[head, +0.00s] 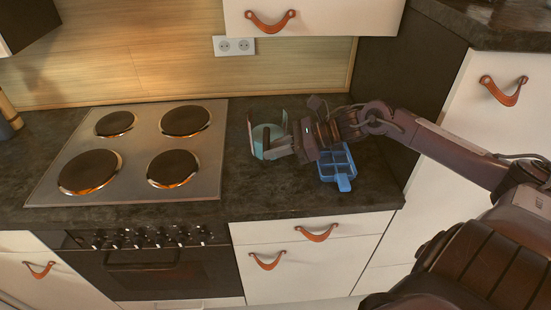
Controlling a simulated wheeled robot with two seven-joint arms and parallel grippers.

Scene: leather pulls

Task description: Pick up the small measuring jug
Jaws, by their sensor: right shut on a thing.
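The small measuring jug (259,143) is a teal-green vessel above or on the dark countertop, right of the stove. My right gripper (269,145) comes in from the right and is shut on the jug. Its fingers and hand cover part of the jug. I cannot tell whether the jug's base touches the counter. My left gripper does not show.
A blue compartment tray (343,183) lies on the counter just below and right of my right gripper. A stove (136,152) with several round hotplates is at the left. A wooden backsplash with a socket (234,46) stands behind. Bare counter (265,195) lies in front.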

